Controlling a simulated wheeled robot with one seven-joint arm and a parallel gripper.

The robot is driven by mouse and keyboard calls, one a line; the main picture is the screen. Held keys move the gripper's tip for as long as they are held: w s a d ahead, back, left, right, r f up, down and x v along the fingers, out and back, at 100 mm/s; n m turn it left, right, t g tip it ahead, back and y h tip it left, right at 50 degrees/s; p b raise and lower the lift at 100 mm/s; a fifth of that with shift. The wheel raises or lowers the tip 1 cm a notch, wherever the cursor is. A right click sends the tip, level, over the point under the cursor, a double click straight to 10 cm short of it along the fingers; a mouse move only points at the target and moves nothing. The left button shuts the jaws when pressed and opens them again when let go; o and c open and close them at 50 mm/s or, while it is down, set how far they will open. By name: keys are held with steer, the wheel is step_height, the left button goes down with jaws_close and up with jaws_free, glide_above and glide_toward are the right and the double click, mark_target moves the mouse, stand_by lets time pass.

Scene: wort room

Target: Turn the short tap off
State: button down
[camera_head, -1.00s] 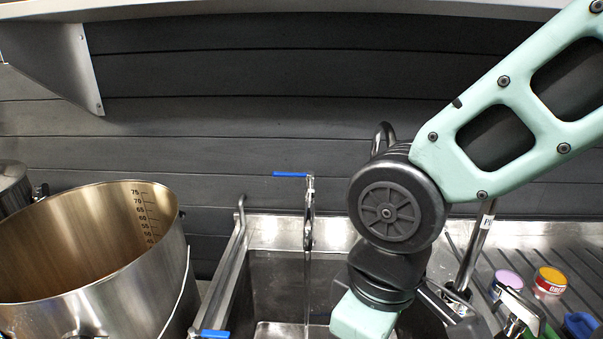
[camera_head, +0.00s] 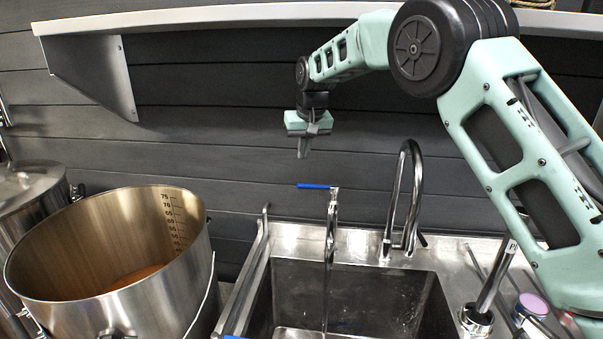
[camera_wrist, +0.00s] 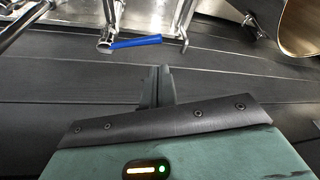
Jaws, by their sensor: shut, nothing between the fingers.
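The short tap (camera_head: 332,215) stands at the back edge of the sink, with a blue lever (camera_head: 318,186) pointing left, roughly level. A thin stream of water (camera_head: 326,285) falls from it into the sink. My gripper (camera_head: 303,152) is shut and empty, pointing down above the lever and slightly left of the tap, with a gap between them. In the wrist view, the shut fingers (camera_wrist: 158,80) show below the blue lever (camera_wrist: 135,42), apart from it. The tap body (camera_wrist: 106,38) shows at the lever's left end there.
A tall gooseneck tap (camera_head: 408,190) stands right of the short tap. The steel sink (camera_head: 375,290) is below. A large steel kettle (camera_head: 190,265) stands at left. A shelf (camera_head: 230,17) runs along the wall above my gripper. A purple-lidded jar (camera_head: 533,304) is on the right counter.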

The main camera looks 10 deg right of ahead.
mark_target(318, 187)
steer(key=w+d, duration=0.2)
steer(key=w, duration=0.2)
step_height(318, 187, down, 10)
steer(key=p, duration=0.6)
steer(key=shift+s+r+h+p, duration=0.15)
steer(key=shift+s+h+p, duration=0.1)
steer(key=shift+h+p, duration=0.1)
